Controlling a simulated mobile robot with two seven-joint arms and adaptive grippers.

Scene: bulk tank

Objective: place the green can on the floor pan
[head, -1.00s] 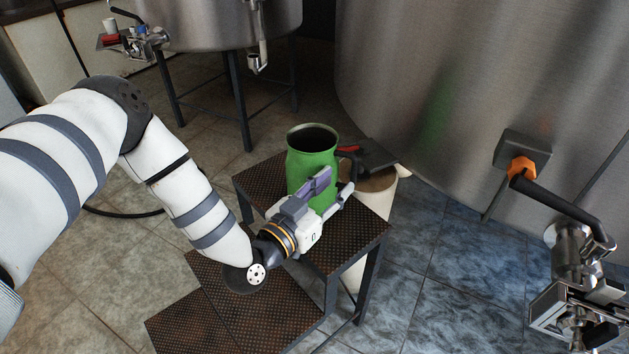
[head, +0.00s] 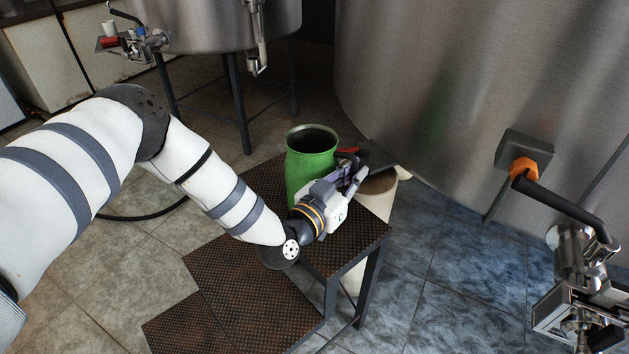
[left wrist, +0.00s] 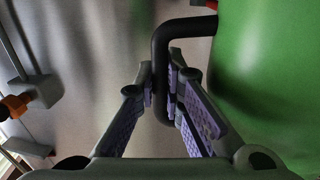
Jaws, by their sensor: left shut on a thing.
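The green can (head: 310,165) is a tall open-topped cylinder, upright on the top step of a brown perforated step stand (head: 340,243). It also fills the right of the left wrist view (left wrist: 270,80). My left gripper (head: 354,172) is at the can's right side. In the left wrist view my left gripper (left wrist: 164,85) is shut on a black bent handle (left wrist: 160,55) that runs to the can's side. The can's base is partly hidden by my gripper. I cannot pick out a floor pan with certainty. My right gripper is out of view.
A pale bucket-like container (head: 376,190) stands behind the step stand, with a dark flat thing (head: 378,155) above it. A large steel tank (head: 470,90) rises behind; its valve (head: 580,250) juts out at right. Tiled floor (head: 430,300) is clear at the right front.

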